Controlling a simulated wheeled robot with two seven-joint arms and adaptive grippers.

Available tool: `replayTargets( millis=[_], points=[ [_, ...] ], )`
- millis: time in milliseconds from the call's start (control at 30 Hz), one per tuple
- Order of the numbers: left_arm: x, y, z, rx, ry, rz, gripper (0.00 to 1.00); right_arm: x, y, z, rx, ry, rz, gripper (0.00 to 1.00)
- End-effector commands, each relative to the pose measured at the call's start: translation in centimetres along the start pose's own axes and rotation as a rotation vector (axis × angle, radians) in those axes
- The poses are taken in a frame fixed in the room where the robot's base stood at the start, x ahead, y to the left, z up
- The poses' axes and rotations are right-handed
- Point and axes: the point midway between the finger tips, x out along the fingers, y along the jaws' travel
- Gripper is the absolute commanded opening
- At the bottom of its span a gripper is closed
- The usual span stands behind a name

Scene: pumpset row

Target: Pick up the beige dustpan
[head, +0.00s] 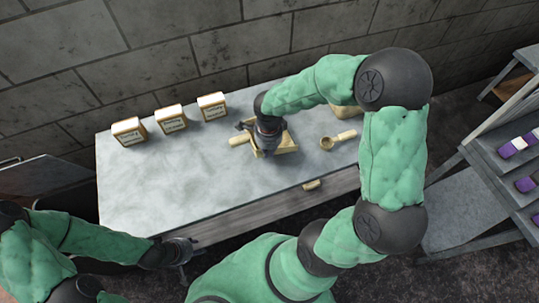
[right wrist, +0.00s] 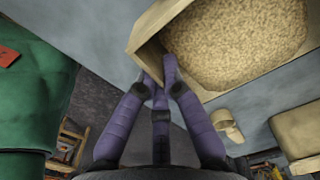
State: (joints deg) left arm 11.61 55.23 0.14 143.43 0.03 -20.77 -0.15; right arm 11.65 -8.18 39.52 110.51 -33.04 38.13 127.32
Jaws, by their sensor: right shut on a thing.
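The beige dustpan (head: 288,147) lies on the grey table, partly hidden under my right gripper (head: 265,150). A beige handle (head: 238,139) sticks out to the left of the gripper; I cannot tell whether it belongs to the dustpan. In the right wrist view a beige walled pan (right wrist: 150,50) holds a grainy tan mass (right wrist: 235,45). My right gripper's purple fingers (right wrist: 165,75) are shut on the pan's near wall. My left gripper (head: 184,256) is away from it, at the table's front edge; its fingers are too small to read.
A small beige scoop (head: 338,140) lies right of the dustpan. Another beige thing (head: 345,112) is mostly behind my right arm. Three labelled boxes (head: 171,119) stand along the back left of the table (head: 140,190). A shelf rack (head: 495,140) stands at right.

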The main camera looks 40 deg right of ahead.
Motion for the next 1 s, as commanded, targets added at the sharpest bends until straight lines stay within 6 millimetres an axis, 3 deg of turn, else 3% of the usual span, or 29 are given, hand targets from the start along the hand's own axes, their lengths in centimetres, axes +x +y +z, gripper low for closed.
replayTargets(
  millis=[333,800,833,900,1000],
  points=[
    [1.3,-0.5,-0.1,0.0,0.0,0.0,0.4,3.6,-0.4,-0.4,0.001,0.0,0.001,0.0],
    [1.8,-0.6,-0.1,0.0,0.0,0.0,0.4,4.2,-0.4,-0.4,0.001,0.0,-0.001,0.0],
    [1.7,-0.6,-0.1,0.0,0.0,0.0,0.4,4.1,-0.4,-0.4,0.001,0.0,0.001,0.17],
    [1.6,-0.6,-0.1,0.0,0.0,0.0,0.4,4.0,-0.4,-0.4,0.001,0.0,0.0,0.32],
    [1.6,-0.6,-0.1,0.0,0.0,0.0,0.4,4.0,-0.4,-0.4,0.0,0.0,0.0,0.32]
  ],
)
